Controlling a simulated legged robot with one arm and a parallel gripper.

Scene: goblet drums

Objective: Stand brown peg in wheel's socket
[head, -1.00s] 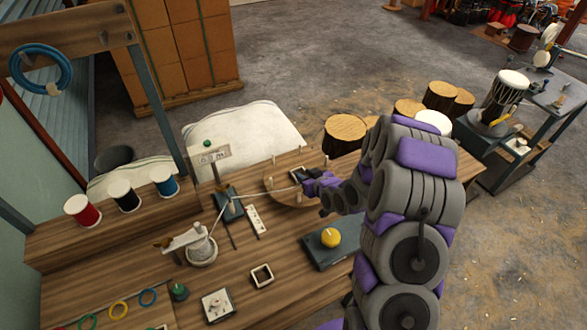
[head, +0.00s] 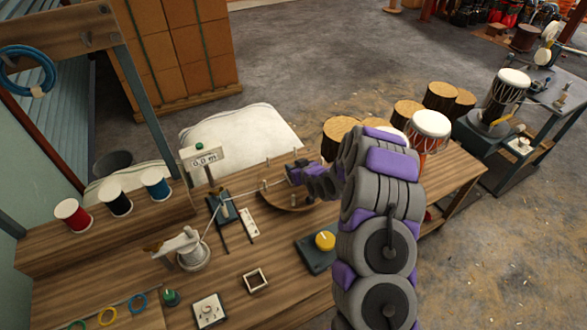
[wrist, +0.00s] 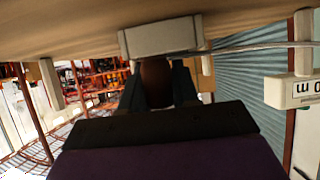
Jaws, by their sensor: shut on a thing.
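The wheel (head: 290,205) is a round wooden disc with upright pale pegs, lying on the bench in the head view. In the wrist view, which looks upside down, its wooden face (wrist: 70,25) fills the top. A pale block, the socket (wrist: 160,38), sits on that face. My gripper (wrist: 158,75) has its dark fingers shut on the brown peg (wrist: 157,84). The peg's far end meets the socket block; I cannot tell how deep it sits. In the head view my gripper (head: 293,174) is over the wheel's back edge and the peg is hidden.
A cord runs from the crank post (head: 192,252) to the wheel. A display (head: 204,160) reading 0.0 m stands at left. A yellow knob (head: 325,241) on a dark base is in front of the wheel. A red-white drum (head: 430,128) stands behind my arm.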

